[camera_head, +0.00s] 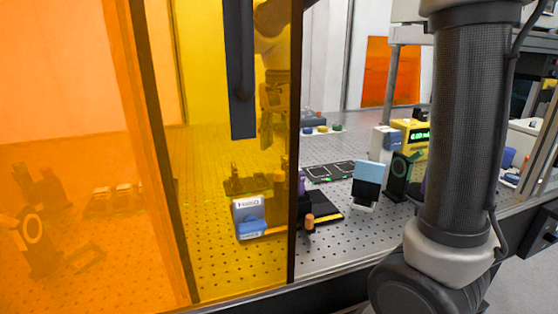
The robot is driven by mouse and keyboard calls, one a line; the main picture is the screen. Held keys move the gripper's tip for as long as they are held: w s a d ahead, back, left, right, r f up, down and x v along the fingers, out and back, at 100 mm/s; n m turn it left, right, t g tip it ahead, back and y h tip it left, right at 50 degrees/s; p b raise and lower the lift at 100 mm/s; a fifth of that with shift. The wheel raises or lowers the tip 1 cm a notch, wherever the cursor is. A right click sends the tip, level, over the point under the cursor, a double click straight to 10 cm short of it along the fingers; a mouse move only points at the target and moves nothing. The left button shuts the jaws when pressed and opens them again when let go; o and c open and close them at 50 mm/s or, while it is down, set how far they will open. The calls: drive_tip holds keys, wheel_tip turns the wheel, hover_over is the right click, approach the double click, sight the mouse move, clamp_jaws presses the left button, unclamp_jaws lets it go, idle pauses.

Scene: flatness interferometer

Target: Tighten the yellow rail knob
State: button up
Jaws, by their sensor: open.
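A small yellow round piece (322,129) sits between a blue one and a green one at the back of the perforated table. I cannot tell whether it is the yellow rail knob, and no rail shows clearly. My gripper (267,138) shows through the yellow panel, pointing down above the table. It looks open and empty, apart from anything below it. The tinted panel blurs its fingers. The yellow piece is to the right of my gripper in the picture.
An orange panel (75,130) and a yellow panel (215,90) with a dark handle (239,75) cover the left. A white-and-blue box (249,218), a black plate with an orange-capped post (309,222), a light-blue-topped block (367,182) and a yellow meter (413,137) stand on the table (330,255).

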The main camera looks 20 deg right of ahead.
wheel_tip(320, 180, up, 4)
drive_tip(key=shift+f, duration=0.1)
idle(0.4)
drive_tip(key=s+d+f+n+t, duration=0.2)
drive_tip(key=s+d+n, duration=0.2)
drive_tip(key=s+d, duration=0.3)
drive_tip(key=s+d+f+n+t, duration=0.2)
drive_tip(key=s+d+n, duration=0.2)
drive_tip(key=s, duration=1)
drive_tip(key=shift+d+n, duration=0.3)
drive_tip(key=shift+d, duration=1.6)
